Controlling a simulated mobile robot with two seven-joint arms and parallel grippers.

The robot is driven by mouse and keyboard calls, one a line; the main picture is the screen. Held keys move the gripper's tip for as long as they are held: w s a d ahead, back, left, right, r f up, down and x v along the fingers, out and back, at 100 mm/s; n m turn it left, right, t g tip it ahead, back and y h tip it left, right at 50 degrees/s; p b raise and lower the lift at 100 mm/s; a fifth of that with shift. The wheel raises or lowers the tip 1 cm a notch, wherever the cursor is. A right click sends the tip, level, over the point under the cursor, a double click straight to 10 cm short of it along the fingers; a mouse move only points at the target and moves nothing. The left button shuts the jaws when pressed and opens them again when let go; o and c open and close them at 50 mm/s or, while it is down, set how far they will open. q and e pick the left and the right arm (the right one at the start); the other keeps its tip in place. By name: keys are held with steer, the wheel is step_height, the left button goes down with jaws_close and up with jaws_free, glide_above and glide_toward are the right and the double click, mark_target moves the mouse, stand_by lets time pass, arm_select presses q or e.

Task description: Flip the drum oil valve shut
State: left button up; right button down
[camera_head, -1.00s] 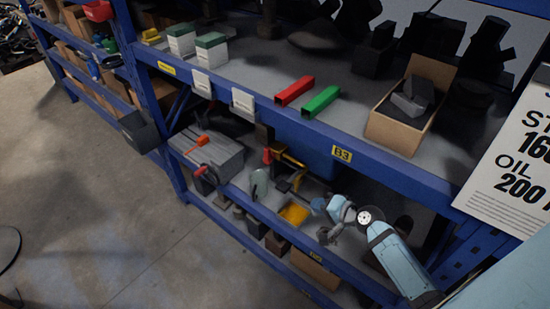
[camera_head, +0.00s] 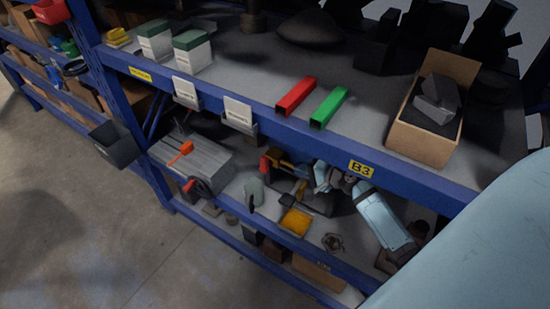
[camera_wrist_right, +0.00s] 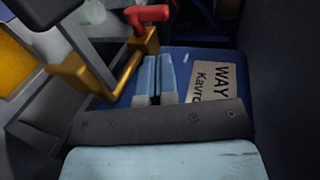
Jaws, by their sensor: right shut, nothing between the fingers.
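The drum oil valve has a red handle (camera_wrist_right: 150,15) on a brass-coloured pipe (camera_wrist_right: 128,72), in front of a blue drum (camera_wrist_right: 190,58) with a white label (camera_wrist_right: 212,82). In the head view the red handle (camera_head: 265,164) shows small on the lower shelf, under the upper shelf's edge; the drum is mostly hidden there. My right gripper (camera_wrist_right: 158,70) is shut and empty, just right of the pipe and below the handle in the wrist view. I cannot tell whether it touches the valve. In the head view it (camera_head: 320,177) reaches under the upper shelf. My left gripper is not in view.
The blue beam of the upper shelf (camera_head: 310,152) runs just above my right arm. A grey box with an orange lever (camera_head: 185,150) and a yellow tray (camera_head: 296,221) share the lower shelf. An open carton (camera_head: 420,150) and red and green bars (camera_head: 295,94) lie above.

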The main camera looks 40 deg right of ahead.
mark_target(267, 161)
steer(key=p+x, duration=0.1)
steer(key=x, duration=0.8)
steer(key=shift+d, duration=0.15)
steer(key=shift+w+a+f, duration=0.25)
steer(key=shift+w, duration=0.25)
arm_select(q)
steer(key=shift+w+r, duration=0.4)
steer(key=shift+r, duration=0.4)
arm_select(e)
steer(key=shift+w, duration=0.1)
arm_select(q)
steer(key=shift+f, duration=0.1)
arm_select(e)
steer(key=shift+w, duration=0.1)
